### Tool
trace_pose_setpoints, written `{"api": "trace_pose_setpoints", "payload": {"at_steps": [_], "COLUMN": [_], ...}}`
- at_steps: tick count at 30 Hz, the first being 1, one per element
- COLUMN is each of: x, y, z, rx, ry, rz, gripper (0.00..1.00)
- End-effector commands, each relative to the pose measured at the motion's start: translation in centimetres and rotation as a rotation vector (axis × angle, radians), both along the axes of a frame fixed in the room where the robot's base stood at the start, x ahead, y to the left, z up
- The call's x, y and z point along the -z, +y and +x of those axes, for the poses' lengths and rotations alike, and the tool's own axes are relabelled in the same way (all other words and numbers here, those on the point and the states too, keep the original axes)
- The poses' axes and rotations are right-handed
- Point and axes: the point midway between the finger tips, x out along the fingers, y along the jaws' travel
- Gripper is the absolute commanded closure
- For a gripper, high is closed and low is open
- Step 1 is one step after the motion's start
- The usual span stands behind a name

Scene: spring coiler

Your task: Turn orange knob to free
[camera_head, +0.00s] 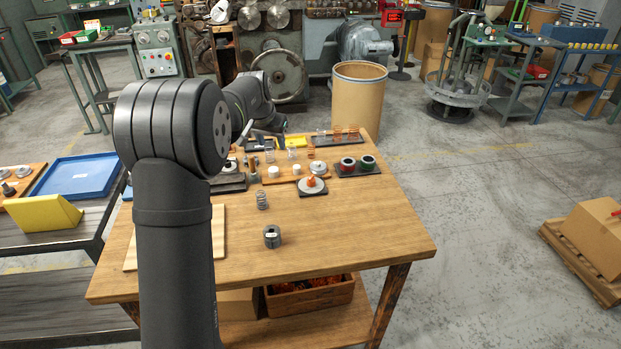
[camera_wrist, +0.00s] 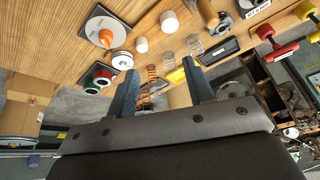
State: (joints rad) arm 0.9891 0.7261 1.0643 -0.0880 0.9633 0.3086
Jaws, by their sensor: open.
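The orange knob (camera_head: 311,182) sits on a round pale dial on a dark square plate (camera_head: 313,192), right of the middle of the wooden table. In the wrist view, the orange knob (camera_wrist: 105,38) is near the upper left, on a white disc with a dark border. In the head view my arm reaches over the table's far left part.
Red and green spools (camera_head: 357,164) stand right of the knob. White cylinders, a silver round part (camera_head: 318,168) and several springs stand around and behind it. A grey cylinder (camera_head: 272,236) stands nearer the front. The table's right front (camera_head: 370,230) is clear.

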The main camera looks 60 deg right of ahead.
Motion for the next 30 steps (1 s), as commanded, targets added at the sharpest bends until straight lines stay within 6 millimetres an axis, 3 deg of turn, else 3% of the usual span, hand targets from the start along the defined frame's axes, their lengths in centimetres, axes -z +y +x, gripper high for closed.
{"api": "trace_pose_setpoints", "payload": {"at_steps": [1,3,6,9,14,30], "x": [-0.8,-1.4,-1.9,-1.8,-0.3,10.2], "y": [-0.3,-0.4,-0.4,-0.4,-0.9,-5.2], "z": [-3.2,-6.4,-9.5,-10.7,-10.6,-9.4], "rx": [0.047,0.096,0.142,0.161,0.163,0.162], "ry": [-0.005,-0.011,-0.017,-0.019,-0.018,-0.017], "rz": [0.001,0.004,0.005,0.008,0.009,0.009], "gripper": [0.52,0.52,0.52,0.52,0.52,0.52]}}
